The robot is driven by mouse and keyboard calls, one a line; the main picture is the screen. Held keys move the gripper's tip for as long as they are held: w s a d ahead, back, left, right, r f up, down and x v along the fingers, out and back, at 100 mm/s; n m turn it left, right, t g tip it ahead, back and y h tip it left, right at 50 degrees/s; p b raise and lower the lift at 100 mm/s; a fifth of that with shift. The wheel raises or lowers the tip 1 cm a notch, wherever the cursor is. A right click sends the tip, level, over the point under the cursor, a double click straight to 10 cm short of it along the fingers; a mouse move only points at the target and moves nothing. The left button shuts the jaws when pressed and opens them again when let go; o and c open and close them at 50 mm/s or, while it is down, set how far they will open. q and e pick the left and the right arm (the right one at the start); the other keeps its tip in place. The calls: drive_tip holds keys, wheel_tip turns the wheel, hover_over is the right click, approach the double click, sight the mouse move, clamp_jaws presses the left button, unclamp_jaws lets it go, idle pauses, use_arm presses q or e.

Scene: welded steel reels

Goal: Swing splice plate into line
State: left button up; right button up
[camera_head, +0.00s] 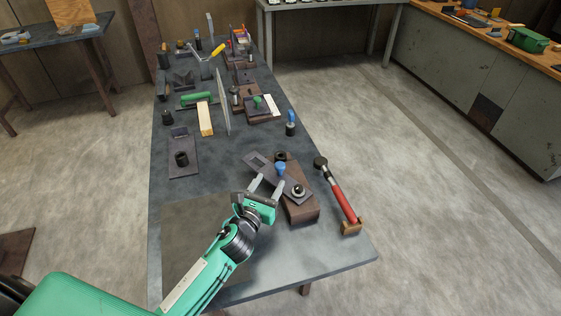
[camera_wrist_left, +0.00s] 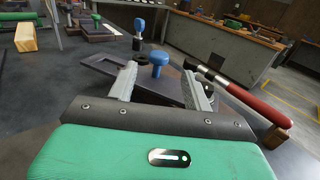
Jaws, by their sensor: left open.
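The splice plate (camera_head: 262,166) is a flat dark plate with a rectangular opening at its far left end. It lies skewed across a brown block (camera_head: 304,211), its far left end jutting past the block's side. A blue knob (camera_head: 280,168) stands on the plate, and a round dark fastener (camera_head: 298,190) sits at its near right end. My left gripper (camera_head: 267,185) is open at the knob. In the left wrist view the knob (camera_wrist_left: 159,59) appears between the spread fingers, not gripped; the plate (camera_wrist_left: 104,65) shows behind them. My right gripper is not in view.
A red-handled hammer (camera_head: 341,197) lies just right of the block. A blue-topped pin (camera_head: 291,123) stands near the table's right edge. A plate with a dark ring (camera_head: 182,158) lies left. Tools crowd the table's far half; the near left surface is clear.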

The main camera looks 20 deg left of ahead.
sight(278, 168)
use_arm(q)
drive_tip(key=w, duration=0.5)
drive_tip(key=w+p, duration=0.1)
drive_tip(key=w, duration=0.1)
drive_tip(key=shift+w+d, duration=0.25)
drive_tip(key=shift+d, duration=0.05)
drive_tip(key=shift+w, duration=0.55)
clamp_jaws()
drive_tip(key=shift+d, duration=0.1)
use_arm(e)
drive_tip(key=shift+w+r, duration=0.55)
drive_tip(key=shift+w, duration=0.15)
